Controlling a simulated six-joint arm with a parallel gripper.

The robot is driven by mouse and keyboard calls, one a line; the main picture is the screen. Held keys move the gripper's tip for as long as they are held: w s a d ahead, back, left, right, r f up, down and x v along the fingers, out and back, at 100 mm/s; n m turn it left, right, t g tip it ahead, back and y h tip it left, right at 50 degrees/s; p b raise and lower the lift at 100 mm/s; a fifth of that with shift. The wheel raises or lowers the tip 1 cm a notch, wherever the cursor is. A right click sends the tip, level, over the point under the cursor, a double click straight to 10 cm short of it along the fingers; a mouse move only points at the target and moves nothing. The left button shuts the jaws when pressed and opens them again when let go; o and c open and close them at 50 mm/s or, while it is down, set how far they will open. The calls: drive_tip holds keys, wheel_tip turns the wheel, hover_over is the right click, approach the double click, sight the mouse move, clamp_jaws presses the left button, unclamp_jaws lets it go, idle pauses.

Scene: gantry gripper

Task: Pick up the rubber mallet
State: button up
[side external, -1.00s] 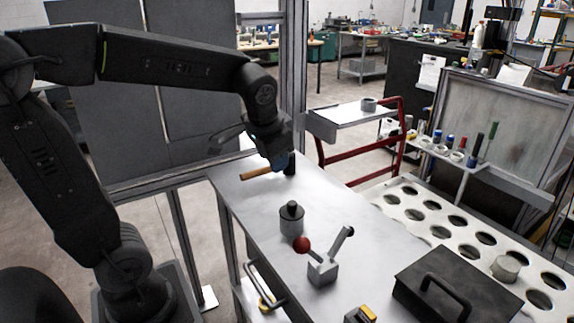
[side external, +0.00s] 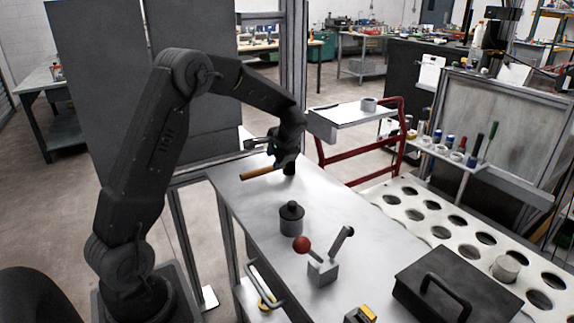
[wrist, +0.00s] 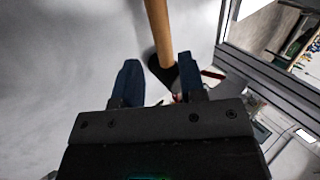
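The rubber mallet lies near the far end of the metal table, with a light wooden handle (side external: 258,172) pointing left and a black head (side external: 290,168). In the wrist view its handle (wrist: 158,28) comes down from the top edge and its dark head (wrist: 163,73) shows between the fingers, nearer the right one. My gripper (side external: 279,158) is over the mallet at its head end. In the wrist view my gripper (wrist: 158,66) is open, its two blue fingers apart. A gap shows between the left finger and the mallet; contact on the right side cannot be told.
On the metal table (side external: 245,210) stand a grey cylinder with a black knob (side external: 291,218), a lever block with a red ball (side external: 322,268) and a black box with a handle (side external: 445,300). A white panel with round holes (side external: 405,200) lies at the right. A red-framed cart (side external: 350,165) stands behind.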

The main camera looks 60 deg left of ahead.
sight(269, 167)
drive_tip(key=shift+s+x, duration=0.15)
drive_tip(key=shift+x, duration=1.8)
drive_tip(key=shift+s+x, duration=0.1)
drive_tip(key=shift+x, duration=1.85)
drive_tip(key=c, duration=0.6)
drive_tip(key=shift+r, duration=0.1)
drive_tip(key=shift+c, duration=0.5)
drive_tip(key=shift+r, duration=0.1)
